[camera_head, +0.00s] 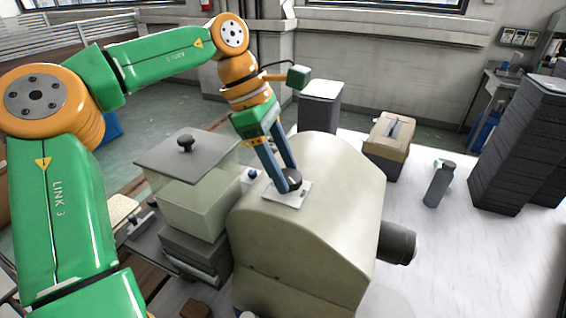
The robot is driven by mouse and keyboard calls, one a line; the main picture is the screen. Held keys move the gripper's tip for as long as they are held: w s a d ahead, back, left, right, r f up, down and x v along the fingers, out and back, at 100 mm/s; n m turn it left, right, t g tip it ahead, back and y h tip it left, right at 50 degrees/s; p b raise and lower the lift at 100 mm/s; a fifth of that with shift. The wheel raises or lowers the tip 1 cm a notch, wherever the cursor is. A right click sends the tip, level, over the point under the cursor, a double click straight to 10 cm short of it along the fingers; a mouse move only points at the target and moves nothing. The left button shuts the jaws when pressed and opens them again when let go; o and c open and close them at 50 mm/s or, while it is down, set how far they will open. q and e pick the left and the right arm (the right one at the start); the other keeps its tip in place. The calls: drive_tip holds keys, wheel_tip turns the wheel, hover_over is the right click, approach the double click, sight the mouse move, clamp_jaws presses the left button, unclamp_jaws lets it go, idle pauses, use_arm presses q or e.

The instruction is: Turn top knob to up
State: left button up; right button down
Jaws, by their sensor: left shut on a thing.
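The top knob (292,183) is a small dark round knob on a light square plate (288,199). The plate lies on top of a beige, curved housing (330,190) in the middle of the view. My left gripper (287,181) reaches down from above with its two blue fingers on either side of the knob, shut on it. The fingers partly hide the knob, so I cannot tell which way it is turned. My right gripper is not in view.
A grey bottle (438,186), a tan case (389,140) and dark stacked blocks (515,150) stand further right.

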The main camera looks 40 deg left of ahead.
use_arm(q)
drive_tip(key=m+g, duration=0.1)
drive_tip(key=m, duration=0.1)
drive_tip(key=m+g, duration=0.1)
drive_tip(key=m, duration=0.2)
drive_tip(key=shift+w, duration=0.2)
drive_tip(key=shift+w+m+g, duration=0.15)
drive_tip(key=shift+m+g, duration=0.65)
drive_tip(key=shift+m, duration=1.5)
drive_tip(key=o, duration=1.4)
drive_tip(key=shift+c, duration=0.2)
